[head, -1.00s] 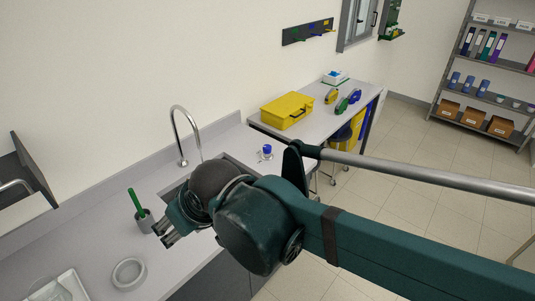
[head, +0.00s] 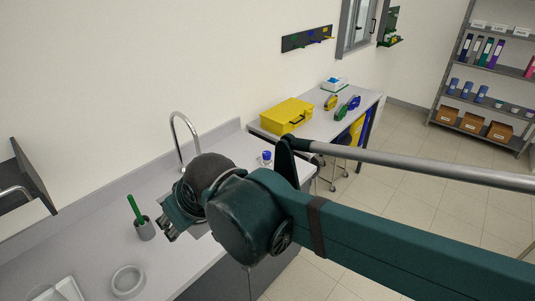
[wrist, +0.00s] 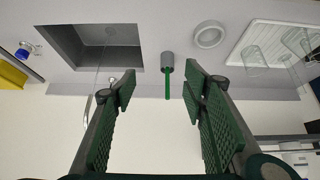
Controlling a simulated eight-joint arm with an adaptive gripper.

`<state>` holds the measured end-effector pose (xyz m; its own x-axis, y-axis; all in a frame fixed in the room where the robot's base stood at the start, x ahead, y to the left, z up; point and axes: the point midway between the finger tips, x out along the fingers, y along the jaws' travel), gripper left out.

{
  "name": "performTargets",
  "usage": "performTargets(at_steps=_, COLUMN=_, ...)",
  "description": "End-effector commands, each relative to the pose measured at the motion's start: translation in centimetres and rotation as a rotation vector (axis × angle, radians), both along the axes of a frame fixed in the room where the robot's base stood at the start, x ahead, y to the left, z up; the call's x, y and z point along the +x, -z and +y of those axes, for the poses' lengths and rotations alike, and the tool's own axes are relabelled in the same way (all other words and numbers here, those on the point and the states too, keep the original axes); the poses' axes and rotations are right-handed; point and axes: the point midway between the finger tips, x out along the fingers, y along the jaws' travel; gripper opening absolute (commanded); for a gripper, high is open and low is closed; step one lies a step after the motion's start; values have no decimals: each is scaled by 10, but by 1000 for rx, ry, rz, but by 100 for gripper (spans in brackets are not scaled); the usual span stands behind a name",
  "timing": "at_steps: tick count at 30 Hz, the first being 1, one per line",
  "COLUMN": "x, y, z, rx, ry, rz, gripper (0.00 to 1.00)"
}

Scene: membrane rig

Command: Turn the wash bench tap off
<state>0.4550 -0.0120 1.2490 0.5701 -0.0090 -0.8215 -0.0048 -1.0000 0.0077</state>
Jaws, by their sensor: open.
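The wash bench tap (head: 174,130) is a tall chrome gooseneck at the back of the bench, against the wall. In the wrist view the picture is upside down, and a thin tap spout (wrist: 97,76) shows beside the left finger, over the sink basin (wrist: 92,45). I cannot make out a lever there.
A grey cup (head: 146,231) with a green stick stands close left of my gripper. A white ring dish (head: 128,281) and a tray (head: 58,291) lie nearer the front. A small blue-topped bottle (head: 265,157) and a yellow case (head: 287,114) are to the right.

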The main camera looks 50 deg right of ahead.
Motion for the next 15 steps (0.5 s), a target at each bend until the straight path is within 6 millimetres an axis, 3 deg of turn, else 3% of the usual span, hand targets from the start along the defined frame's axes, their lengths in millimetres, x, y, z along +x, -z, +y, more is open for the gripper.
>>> performTargets(at_steps=15, x=72, y=-22, z=-59, rx=-24, ry=18, rz=56, gripper=43)
